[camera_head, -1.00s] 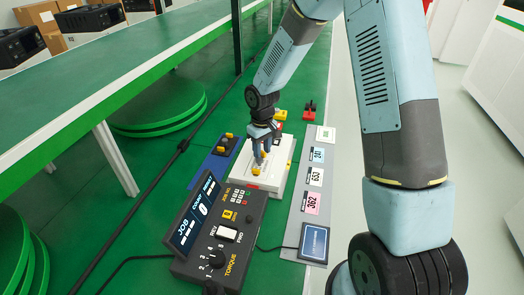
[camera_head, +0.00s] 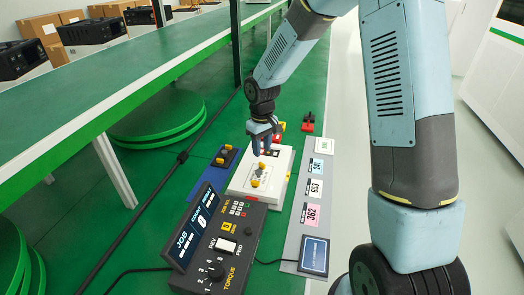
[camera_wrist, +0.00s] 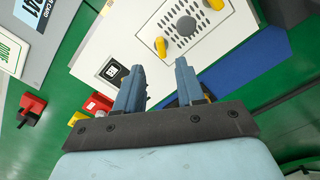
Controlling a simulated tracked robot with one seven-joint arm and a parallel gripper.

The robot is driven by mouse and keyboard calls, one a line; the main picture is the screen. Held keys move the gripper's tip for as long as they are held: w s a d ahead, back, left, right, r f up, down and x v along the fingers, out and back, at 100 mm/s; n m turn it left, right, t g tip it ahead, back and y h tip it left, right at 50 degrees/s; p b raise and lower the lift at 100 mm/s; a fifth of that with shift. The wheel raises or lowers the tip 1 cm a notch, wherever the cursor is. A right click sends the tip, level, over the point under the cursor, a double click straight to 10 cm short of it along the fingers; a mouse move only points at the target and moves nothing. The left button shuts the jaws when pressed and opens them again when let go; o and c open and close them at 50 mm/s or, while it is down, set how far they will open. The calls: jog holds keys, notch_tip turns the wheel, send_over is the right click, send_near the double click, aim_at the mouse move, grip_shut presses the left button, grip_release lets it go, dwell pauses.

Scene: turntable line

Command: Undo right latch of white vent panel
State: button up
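The white vent panel, with a grey round vent (camera_wrist: 186,26), lies on a white box (camera_head: 276,184). Two yellow latches stand on it: in the head view one is farther back (camera_head: 262,166), the other nearer (camera_head: 255,183). Both show in the wrist view, one whole (camera_wrist: 161,46) and one at the top edge (camera_wrist: 215,4). My gripper (camera_head: 262,149) is above the box's far part. In the wrist view its two blue fingers (camera_wrist: 159,77) are apart with nothing between them, short of both latches.
A blue tray (camera_head: 215,172) with yellow-topped parts lies left of the box. The torque controller (camera_head: 216,248) stands in front. A grey strip with cards (camera_head: 306,232) runs along the right. A red-and-black part (camera_head: 308,124) lies behind.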

notch_tip(320, 180, up, 9)
dwell(1.3)
jog(key=shift+r, duration=0.1)
dwell(0.4)
notch_tip(320, 180, up, 8)
dwell(0.6)
jog(key=shift+c, duration=0.4)
